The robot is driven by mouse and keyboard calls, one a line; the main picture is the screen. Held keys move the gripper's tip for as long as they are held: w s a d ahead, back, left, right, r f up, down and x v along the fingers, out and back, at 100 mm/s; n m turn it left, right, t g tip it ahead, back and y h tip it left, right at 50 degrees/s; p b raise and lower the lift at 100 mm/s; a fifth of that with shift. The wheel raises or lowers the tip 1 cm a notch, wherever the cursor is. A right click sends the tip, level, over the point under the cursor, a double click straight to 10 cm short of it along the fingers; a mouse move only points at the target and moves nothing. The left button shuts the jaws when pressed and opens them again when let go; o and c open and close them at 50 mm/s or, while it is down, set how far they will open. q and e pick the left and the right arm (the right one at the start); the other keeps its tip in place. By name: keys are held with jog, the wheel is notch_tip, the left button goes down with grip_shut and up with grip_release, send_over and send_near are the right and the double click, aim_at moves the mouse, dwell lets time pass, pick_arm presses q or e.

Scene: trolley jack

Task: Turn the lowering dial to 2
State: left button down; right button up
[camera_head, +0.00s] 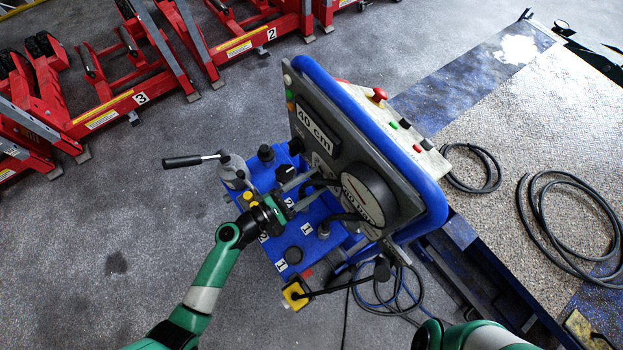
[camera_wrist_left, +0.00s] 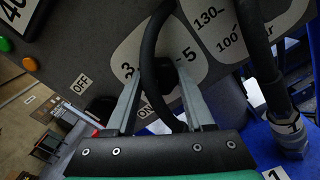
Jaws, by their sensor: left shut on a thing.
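The lowering dial (camera_wrist_left: 160,84) is a dark knob on the grey panel, on a white scale plate where I can read 3 and 5. My left gripper (camera_wrist_left: 158,70) has its two grey fingers on either side of the knob and is shut on it. A black cable crosses in front and hides part of the knob and scale. I cannot make out the 2 or the dial's pointer. In the head view, my left gripper (camera_head: 308,187) reaches up to the panel's lower face, and the dial is mostly hidden there. My right gripper is out of the head view; only green and white arm parts show.
The grey panel (camera_head: 308,92) has a 40 cm display and a round gauge (camera_head: 362,200). Below it, a blue base (camera_head: 300,236) carries knobs, hoses and a lever (camera_head: 190,161). Red jacks (camera_head: 115,100) stand at the upper left. Cables lie on the floor at right.

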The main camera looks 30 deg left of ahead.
pick_arm(q)
jog(key=shift+n+p, duration=0.7)
jog(key=shift+n, duration=1.3)
jog(key=shift+c, duration=1.4)
grip_release()
jog(key=b+v, duration=0.4)
jog(key=v, duration=0.7)
jog(key=shift+s+b, duration=0.25)
jog(key=shift+b, duration=0.1)
